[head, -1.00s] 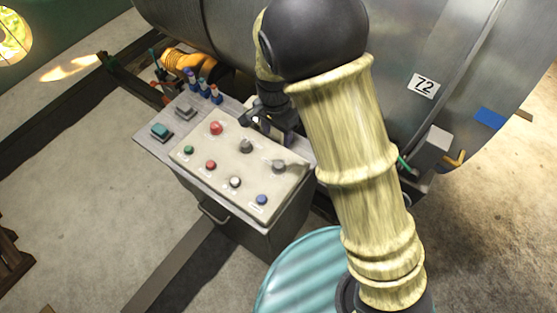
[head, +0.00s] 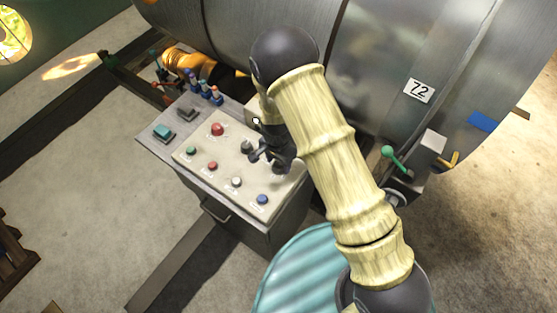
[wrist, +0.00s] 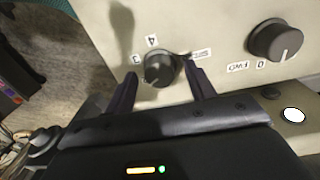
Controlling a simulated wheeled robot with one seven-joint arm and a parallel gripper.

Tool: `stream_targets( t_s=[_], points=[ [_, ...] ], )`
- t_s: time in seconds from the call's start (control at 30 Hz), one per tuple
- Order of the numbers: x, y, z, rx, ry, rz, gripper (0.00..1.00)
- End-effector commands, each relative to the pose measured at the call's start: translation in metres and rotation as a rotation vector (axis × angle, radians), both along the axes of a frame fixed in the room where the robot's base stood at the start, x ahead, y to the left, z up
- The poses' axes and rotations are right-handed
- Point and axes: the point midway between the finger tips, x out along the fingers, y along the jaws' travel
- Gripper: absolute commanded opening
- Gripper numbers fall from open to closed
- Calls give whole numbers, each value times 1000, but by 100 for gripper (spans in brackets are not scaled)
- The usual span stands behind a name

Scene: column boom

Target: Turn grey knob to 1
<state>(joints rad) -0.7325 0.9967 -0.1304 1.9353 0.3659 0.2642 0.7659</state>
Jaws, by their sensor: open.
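The grey knob (wrist: 160,68) sits on the cream panel, with printed marks 3 and 4 beside it in the wrist view. Its pointer direction is not clear. My gripper (wrist: 162,82) is open, with one finger on each side of this knob; I cannot tell whether either finger touches it. In the head view my gripper (head: 267,157) is over the right side of the panel and hides this knob. A second dark knob (wrist: 275,40), marked 0 and FWD, is beside it; it also shows in the head view (head: 246,147), left of my gripper.
The control panel (head: 215,175) also carries a red mushroom button (head: 217,129) and several small buttons, including a blue one (head: 262,199). Upright levers (head: 205,88) stand behind it. A large metal drum (head: 370,60) is close behind, with a green-knobbed lever (head: 388,151) at right.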

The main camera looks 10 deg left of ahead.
Motion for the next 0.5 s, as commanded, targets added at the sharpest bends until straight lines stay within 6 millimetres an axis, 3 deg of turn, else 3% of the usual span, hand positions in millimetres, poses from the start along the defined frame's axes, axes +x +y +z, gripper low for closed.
stream_targets(
  t_s=[0.33,0.5],
  points=[
    [1,-1,-4,0,-1,-2,55],
    [1,-1,-4,0,-1,-2,22]
  ],
)
